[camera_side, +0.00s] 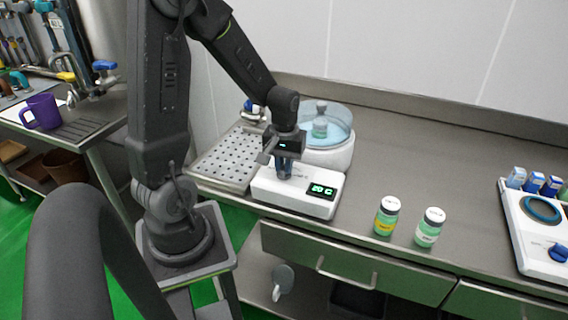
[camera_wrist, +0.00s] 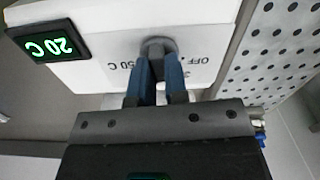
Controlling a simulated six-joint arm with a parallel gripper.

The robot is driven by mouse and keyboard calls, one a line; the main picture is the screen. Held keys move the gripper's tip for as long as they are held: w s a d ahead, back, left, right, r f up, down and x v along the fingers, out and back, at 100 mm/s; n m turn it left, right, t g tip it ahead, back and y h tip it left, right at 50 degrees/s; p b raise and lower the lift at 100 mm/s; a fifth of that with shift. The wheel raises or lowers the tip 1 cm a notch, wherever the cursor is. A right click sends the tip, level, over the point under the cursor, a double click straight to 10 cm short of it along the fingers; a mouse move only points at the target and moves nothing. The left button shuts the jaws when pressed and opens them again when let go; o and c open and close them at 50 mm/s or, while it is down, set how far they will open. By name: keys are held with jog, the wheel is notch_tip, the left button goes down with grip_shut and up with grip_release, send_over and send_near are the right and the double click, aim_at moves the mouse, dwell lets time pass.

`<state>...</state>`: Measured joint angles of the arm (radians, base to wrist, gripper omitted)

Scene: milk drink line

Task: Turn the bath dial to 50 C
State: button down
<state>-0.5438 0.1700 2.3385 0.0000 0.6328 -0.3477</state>
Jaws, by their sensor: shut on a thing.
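The bath's white control box (camera_side: 265,188) stands on the steel counter in the side view. Its display (camera_side: 323,189) reads 20 C in green; the same display (camera_wrist: 48,42) shows at the upper left of the wrist view. The grey dial (camera_wrist: 158,45) is on the box's top face, with the marks "50 C" and "OFF" beside it. My gripper (camera_side: 284,172) points down onto the box. In the wrist view its blue fingers (camera_wrist: 158,62) are shut on the dial, partly hiding it. The round water bath (camera_side: 340,150) sits behind the box, with a bottle (camera_side: 320,127) in it.
A perforated steel tray (camera_side: 222,160) lies left of the box. A yellow-labelled bottle (camera_side: 387,216) and a white-labelled bottle (camera_side: 430,228) stand right of it, near the counter's front edge. A white device (camera_side: 535,245) is at the far right.

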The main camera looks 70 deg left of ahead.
jog(key=m, duration=0.7)
jog(key=shift+d, duration=0.15)
jog(key=m, duration=0.4)
jog(key=shift+d+m, duration=0.1)
jog(key=shift+m, duration=1.7)
jog(key=c, duration=1.1)
grip_release()
jog(key=shift+c, duration=0.2)
notch_tip(320, 180, up, 14)
